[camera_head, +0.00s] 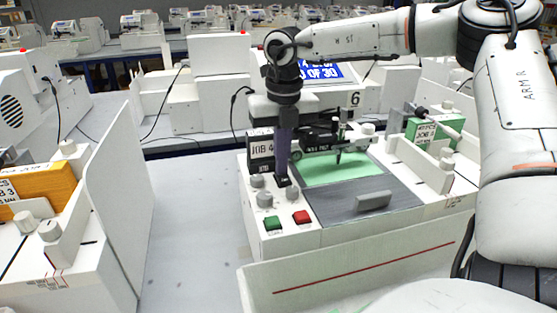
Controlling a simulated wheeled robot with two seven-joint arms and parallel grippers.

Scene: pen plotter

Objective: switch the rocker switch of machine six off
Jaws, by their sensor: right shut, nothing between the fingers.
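Machine six (315,238) is the white pen plotter in the middle, with a black "6" on the white housing behind it. My right gripper (282,178) points straight down over the rear left of its control panel, fingers shut and empty. A small dark patch at the fingertips may be the rocker switch or the tips themselves; I cannot tell which, nor whether they touch. The rocker's position is hidden. Grey knobs (265,199) stand just left of the fingertips. A green button (273,224) and a red button (302,218) are in front. My left gripper is not in view.
The plotter's pen carriage (338,140) and green sheet (340,170) lie right of the gripper. A grey handle (373,201) is on the front cover. A low white wall (350,265) runs along the front. Another machine with an orange panel (45,188) stands left, across a clear strip.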

